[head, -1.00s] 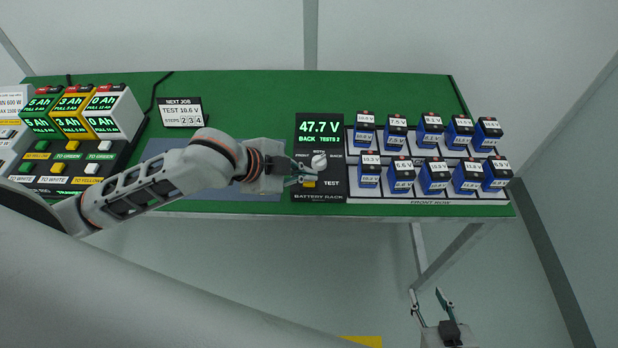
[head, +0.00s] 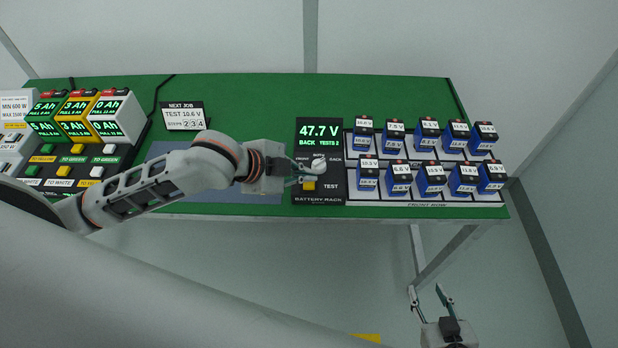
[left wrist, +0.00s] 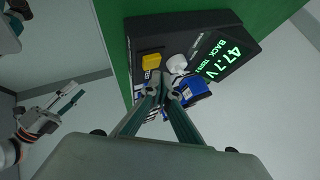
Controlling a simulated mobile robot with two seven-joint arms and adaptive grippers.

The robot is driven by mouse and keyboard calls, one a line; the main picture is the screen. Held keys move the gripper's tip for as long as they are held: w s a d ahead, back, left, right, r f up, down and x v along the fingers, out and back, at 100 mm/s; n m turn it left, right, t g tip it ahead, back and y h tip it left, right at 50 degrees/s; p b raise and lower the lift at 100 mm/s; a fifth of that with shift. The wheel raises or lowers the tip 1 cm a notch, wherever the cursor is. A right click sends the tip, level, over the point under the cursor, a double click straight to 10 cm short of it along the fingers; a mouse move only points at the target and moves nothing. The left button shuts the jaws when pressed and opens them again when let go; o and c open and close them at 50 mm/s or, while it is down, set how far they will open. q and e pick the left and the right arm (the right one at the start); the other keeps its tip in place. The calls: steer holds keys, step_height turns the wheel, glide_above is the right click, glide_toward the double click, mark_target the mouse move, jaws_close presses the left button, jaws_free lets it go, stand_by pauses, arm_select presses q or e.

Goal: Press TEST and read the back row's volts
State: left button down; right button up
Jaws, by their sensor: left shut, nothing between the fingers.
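The battery rack panel (head: 334,188) stands on the green table. Its display (head: 319,132) reads 47.7 V, BACK, TESTS 2, and also shows in the left wrist view (left wrist: 222,58). Below it are a white selector knob (head: 319,165) and the yellow TEST button (head: 309,184). In the left wrist view the knob (left wrist: 176,64) and button (left wrist: 151,61) lie just beyond my fingertips. My left gripper (head: 302,172) is shut and empty beside them; I cannot tell whether it touches either. My right gripper (head: 431,290) is open, low in front of the table. Blue batteries (head: 430,178) stand in two rows.
A NEXT JOB card (head: 184,116) reads TEST 10.6 V, STEPS 2 3 4. Battery chargers with green displays (head: 108,117) and coloured buttons stand at the left. A grey-blue mat (head: 225,195) lies under my left arm. The table's back strip is clear.

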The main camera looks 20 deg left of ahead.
mark_target(306, 185)
arm_select(q)
steer(key=shift+r, duration=0.1)
stand_by(0.3)
step_height(306, 185, up, 3)
steer(key=shift+f+p, duration=0.1)
steer(key=shift+p, duration=0.95)
steer(key=shift+r, duration=1.05)
steer(key=shift+s+a, duration=0.1)
